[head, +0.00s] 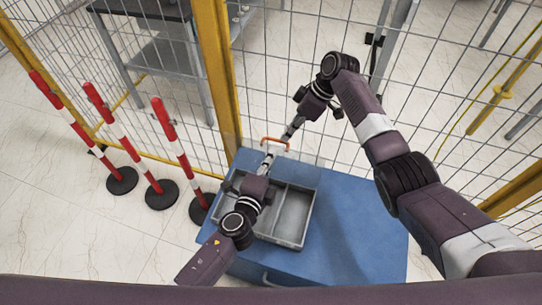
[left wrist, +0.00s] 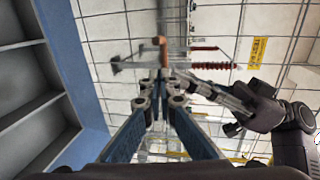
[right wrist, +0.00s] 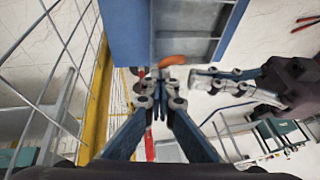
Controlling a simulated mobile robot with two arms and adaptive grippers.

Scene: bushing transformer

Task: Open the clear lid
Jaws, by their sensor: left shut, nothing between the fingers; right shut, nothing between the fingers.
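The clear lid is nearly invisible; a faint transparent pane (head: 308,158) shows at the far edge of the grey compartment tray (head: 309,213). I cannot tell its exact angle. Its orange handle (head: 275,141) stands beyond the tray's far side. The handle also shows just past the fingertips in the left wrist view (left wrist: 162,44) and the right wrist view (right wrist: 172,61). My left gripper (head: 269,160) is shut and empty, on the near side of the handle. My right gripper (head: 286,137) is shut and empty, close beside the handle's right end. Contact cannot be told.
The tray rests on a blue cabinet (head: 350,225), whose top is clear on the right. A wire mesh fence with yellow posts (head: 216,70) stands close behind. Several red-and-white posts (head: 170,130) on black bases stand at left. A grey table (head: 160,55) is beyond the fence.

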